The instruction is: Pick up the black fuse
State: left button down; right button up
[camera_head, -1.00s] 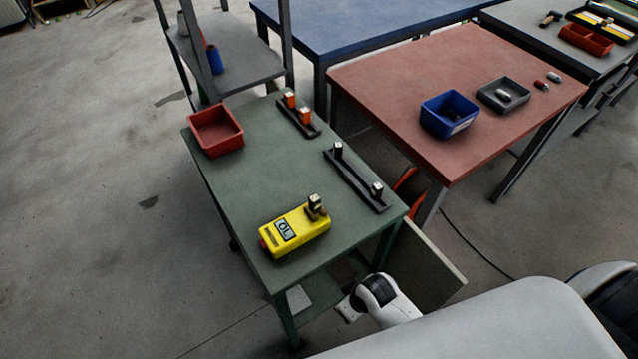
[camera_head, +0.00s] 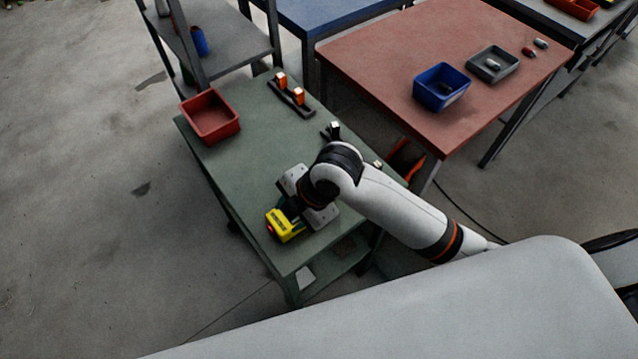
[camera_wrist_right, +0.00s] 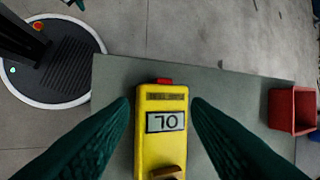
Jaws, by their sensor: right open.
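A dark, pale-topped piece (camera_head: 333,130) stands on the black rail, partly behind my arm. My right gripper (camera_wrist_right: 161,100) is open above the tester, fingers on either side in the picture, holding nothing visible. My left gripper is out of view.
A blue bin (camera_head: 420,94) and a grey tray (camera_head: 476,69) stand on the reddish table (camera_head: 385,60). Green tabletop between red bin and tester is clear.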

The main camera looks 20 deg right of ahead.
jog(key=w+d+r+n+h, duration=0.1)
jog(key=w+d+r+n, duration=0.1)
jog(key=n, duration=0.3)
jog(key=w+d+r+n+g+h, duration=0.1)
jog(key=w+d+r+n+h, duration=0.1)
jog(key=n, duration=0.4)
jog(key=w+d+r+n+g+h, duration=0.1)
jog(key=w+d+r+n, duration=0.2)
jog(key=n, duration=0.3)
jog(key=shift+w+d+r+p, duration=0.2)
jog(key=shift+w+d+p, duration=0.1)
jog(key=shift+d, duration=0.35)
notch_tip(320, 180, down, 6)
jog(key=shift+r+p, duration=0.1)
jog(key=shift+p, duration=0.45)
jog(key=f, duration=0.1)
jog(key=f+p, duration=0.1)
jog(key=f, duration=0.3)
jog(key=shift+s+a+p, duration=0.35)
jog(key=shift+s, duration=0.05)
jog(key=shift+f, duration=0.2)
grip_shut()
